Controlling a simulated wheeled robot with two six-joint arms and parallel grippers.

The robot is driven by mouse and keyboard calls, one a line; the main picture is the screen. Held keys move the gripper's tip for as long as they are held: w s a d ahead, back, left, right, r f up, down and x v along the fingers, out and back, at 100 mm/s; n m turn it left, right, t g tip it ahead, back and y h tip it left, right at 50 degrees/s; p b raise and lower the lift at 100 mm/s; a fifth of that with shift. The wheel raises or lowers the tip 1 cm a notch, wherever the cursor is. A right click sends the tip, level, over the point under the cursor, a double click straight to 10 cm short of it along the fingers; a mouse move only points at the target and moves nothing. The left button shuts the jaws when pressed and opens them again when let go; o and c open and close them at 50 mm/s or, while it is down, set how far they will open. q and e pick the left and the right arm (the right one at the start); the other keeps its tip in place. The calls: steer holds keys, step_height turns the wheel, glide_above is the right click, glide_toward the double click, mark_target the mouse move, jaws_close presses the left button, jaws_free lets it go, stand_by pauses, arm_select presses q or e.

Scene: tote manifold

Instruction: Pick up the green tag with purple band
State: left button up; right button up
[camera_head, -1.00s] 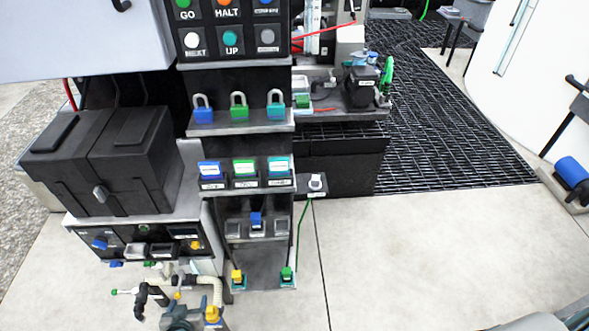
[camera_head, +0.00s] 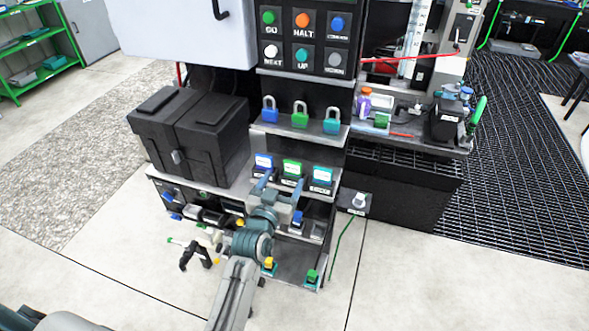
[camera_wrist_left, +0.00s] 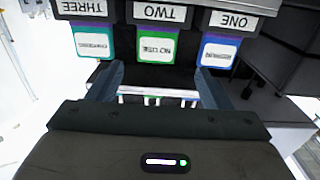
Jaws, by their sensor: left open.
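The green tag (camera_head: 292,167) stands in the middle of three tag holders on a shelf of the black rack. It also shows upside down in the left wrist view (camera_wrist_left: 158,47), with a dark purple strip by the holder marked TWO. A blue tag (camera_wrist_left: 219,51) is in holder ONE and a teal tag (camera_wrist_left: 93,44) in holder THREE. My left gripper (camera_head: 281,187) is open and empty just in front of the holders. In the left wrist view its fingers (camera_wrist_left: 157,80) are spread either side of the green tag's line, apparently short of it. My right gripper is not in view.
Blue, green and teal padlocks (camera_head: 299,118) stand on the shelf above. A black case (camera_head: 190,132) sits left of the rack. Small yellow and green items (camera_head: 312,276) are low on the rack. A grey block with a green cord (camera_head: 358,201) is at right.

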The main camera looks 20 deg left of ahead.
mark_target(292, 167)
arm_select(q)
steer(key=w+p, duration=0.1)
steer(key=w, duration=0.2)
steer(key=w+p, duration=0.1)
steer(key=shift+w+d+p, duration=0.3)
steer(key=shift+p, duration=0.05)
steer(key=shift+w+f, duration=0.2)
steer(key=shift+w, duration=0.05)
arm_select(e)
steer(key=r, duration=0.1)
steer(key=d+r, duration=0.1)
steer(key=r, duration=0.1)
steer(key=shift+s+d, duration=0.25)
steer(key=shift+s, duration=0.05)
arm_select(q)
steer(key=shift+s, duration=0.1)
steer(key=shift+c, duration=0.4)
steer(key=c, duration=1)
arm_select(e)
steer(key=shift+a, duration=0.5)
